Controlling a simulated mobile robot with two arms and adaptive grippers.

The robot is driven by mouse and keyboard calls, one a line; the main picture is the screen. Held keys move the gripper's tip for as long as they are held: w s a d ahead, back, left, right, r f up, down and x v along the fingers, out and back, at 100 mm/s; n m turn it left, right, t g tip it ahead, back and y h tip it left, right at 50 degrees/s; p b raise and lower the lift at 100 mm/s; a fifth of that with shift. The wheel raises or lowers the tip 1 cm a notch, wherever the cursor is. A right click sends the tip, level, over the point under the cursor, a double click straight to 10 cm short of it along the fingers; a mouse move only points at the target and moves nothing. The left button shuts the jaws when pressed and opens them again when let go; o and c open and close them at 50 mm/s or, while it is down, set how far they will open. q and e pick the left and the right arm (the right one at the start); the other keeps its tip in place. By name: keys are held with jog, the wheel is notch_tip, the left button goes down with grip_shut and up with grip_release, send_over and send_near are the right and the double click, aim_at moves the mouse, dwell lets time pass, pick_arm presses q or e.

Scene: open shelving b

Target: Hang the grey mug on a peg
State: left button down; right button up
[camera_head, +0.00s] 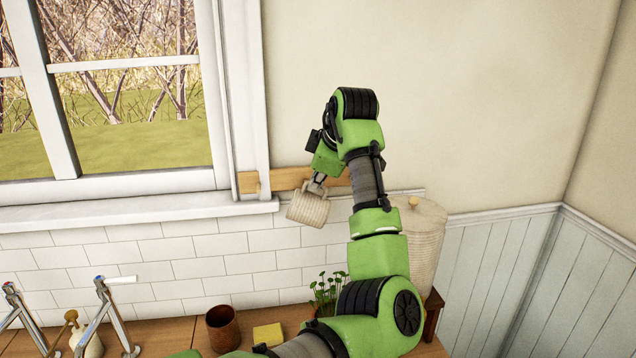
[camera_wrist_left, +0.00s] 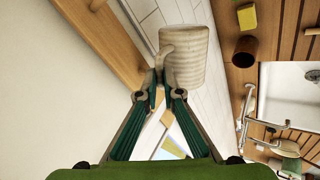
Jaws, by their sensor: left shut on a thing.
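The grey mug (camera_head: 308,207), ribbed and pale, hangs in the air in front of the wall, tilted a little, just below the wooden peg rail (camera_head: 287,179). My left gripper (camera_head: 317,184) is shut on its handle from above. In the left wrist view the fingertips (camera_wrist_left: 159,92) close on the handle, and the mug body (camera_wrist_left: 188,60) lies to the right of it, apart from the rail (camera_wrist_left: 104,52). A rounded wooden peg (camera_head: 258,187) shows near the rail's left end. My arm hides the rail's right part. My right gripper is not in view.
The window sill (camera_head: 140,208) ends just left of the mug. Below, the wooden counter holds a brown cup (camera_head: 222,329), a yellow sponge (camera_head: 268,334), a green plant (camera_head: 327,290) and taps (camera_head: 112,315). A lidded pale basket (camera_head: 420,240) stands right of my arm.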

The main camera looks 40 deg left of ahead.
pick_arm(q)
jog(key=shift+w+a, duration=0.15)
jog(key=shift+a, duration=0.1)
jog(key=shift+r, duration=0.1)
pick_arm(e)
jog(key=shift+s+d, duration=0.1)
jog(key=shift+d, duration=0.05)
pick_arm(q)
jog(key=shift+w+a, duration=0.1)
jog(key=shift+a, duration=0.1)
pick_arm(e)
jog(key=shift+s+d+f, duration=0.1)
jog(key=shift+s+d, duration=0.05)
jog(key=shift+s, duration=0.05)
